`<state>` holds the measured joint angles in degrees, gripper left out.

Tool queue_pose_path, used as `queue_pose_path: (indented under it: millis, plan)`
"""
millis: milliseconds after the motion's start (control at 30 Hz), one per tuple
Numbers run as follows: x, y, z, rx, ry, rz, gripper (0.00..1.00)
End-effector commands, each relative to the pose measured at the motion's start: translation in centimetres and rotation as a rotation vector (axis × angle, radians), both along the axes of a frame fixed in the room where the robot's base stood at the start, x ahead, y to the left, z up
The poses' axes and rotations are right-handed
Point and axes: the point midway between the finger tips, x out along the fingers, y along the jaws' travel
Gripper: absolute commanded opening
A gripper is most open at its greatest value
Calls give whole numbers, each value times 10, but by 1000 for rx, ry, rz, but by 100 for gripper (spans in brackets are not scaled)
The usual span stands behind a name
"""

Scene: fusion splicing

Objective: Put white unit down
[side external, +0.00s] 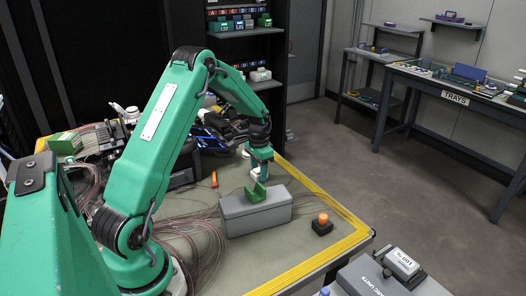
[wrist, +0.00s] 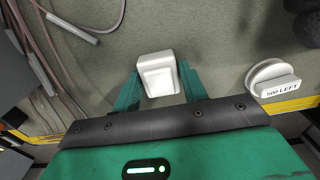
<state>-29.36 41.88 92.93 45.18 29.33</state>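The white unit (wrist: 158,74) is a small, pale, rounded block. In the wrist view it sits between the two green fingers of my gripper (wrist: 160,82), with a finger against each side. In the side external view my gripper (side external: 259,168) points down, with a bit of the white unit showing at its fingers.
An orange-topped button (side external: 323,219) on a black base stands right of the grey box. Thin cables (side external: 185,235) spread over the table on the left. A white round piece labelled "500 LEFT" (wrist: 272,80) shows in the wrist view. A box marked "ARC UNITS" (side external: 372,281) stands at the lower right.

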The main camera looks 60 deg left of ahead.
Motion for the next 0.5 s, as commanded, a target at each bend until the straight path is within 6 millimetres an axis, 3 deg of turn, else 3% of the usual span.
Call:
queue_pose_path:
  millis: [67, 500]
  plan:
    - [0, 0, 0, 0, 0, 0, 59]
    - [0, 0, 4, 0, 0, 0, 59]
